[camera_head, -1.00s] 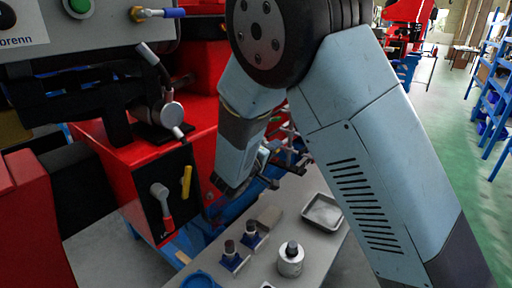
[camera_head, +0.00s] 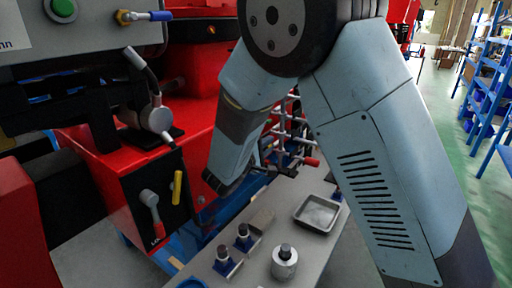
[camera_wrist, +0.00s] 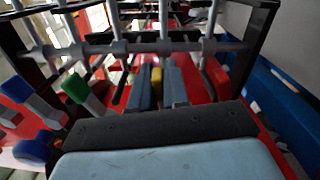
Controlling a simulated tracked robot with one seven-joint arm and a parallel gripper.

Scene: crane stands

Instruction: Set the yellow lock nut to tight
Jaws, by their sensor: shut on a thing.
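In the wrist view my gripper (camera_wrist: 158,84) has its two grey-blue fingers either side of a narrow yellow piece, which I take for the yellow lock nut (camera_wrist: 156,88). The fingers are shut on it. It sits among the grey bars of a pipe rack, and its far end is hidden. In the head view my forearm reaches down beside the red machine, and the fingertips and the nut cannot be made out. How far the nut is turned cannot be told.
Grey rack bars (camera_wrist: 150,47) run across close beyond the fingers. Green (camera_wrist: 75,87), blue and red (camera_wrist: 217,77) handles stand to the sides. In the head view a bench carries a metal tray (camera_head: 317,214) and a capped container (camera_head: 285,264). A floor aisle is clear at right.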

